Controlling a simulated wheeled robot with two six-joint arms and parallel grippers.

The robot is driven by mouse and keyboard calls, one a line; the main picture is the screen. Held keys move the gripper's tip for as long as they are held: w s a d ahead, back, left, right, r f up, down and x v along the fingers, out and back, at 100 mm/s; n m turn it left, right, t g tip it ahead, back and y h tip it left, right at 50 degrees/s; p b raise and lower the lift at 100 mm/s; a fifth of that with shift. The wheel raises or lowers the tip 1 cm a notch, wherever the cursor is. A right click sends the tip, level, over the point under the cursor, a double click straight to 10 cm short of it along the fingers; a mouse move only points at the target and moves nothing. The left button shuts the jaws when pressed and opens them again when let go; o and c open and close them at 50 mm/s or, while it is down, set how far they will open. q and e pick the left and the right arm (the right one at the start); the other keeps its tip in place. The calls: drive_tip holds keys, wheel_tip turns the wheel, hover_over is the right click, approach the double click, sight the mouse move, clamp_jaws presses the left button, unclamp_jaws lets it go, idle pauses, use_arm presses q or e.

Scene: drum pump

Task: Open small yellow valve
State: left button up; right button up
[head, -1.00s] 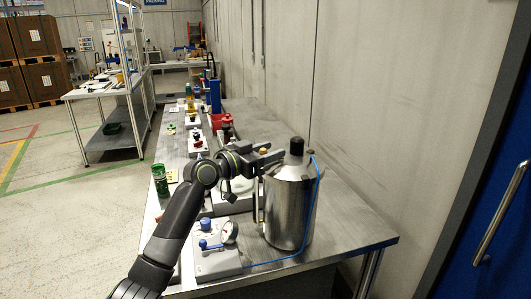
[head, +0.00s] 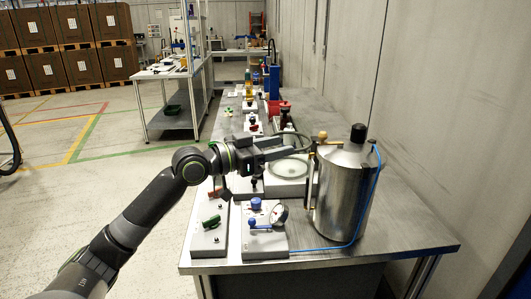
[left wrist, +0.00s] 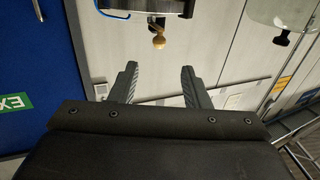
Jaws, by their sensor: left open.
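The small yellow valve (head: 323,136) is a round yellow-brass knob on the upper left side of a shiny metal drum (head: 341,200) with a black cap. In the left wrist view the yellow knob (left wrist: 159,41) shows just beyond the fingertips, roughly centred between them. My left gripper (head: 303,146) is open and empty, reaching from the left to just beside the knob and drum. In the left wrist view its two fingers (left wrist: 159,66) are spread apart, with no contact on the knob visible. My right gripper is not in view.
The drum stands on a metal bench (head: 405,229) along the wall. A panel with a gauge and blue knobs (head: 264,235) and a panel with a green handle (head: 210,228) lie left of it. A blue hose (head: 372,205) runs down the drum. The bench right of the drum is clear.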

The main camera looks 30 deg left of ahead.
use_arm(q)
drive_tip(key=shift+v, duration=1.2)
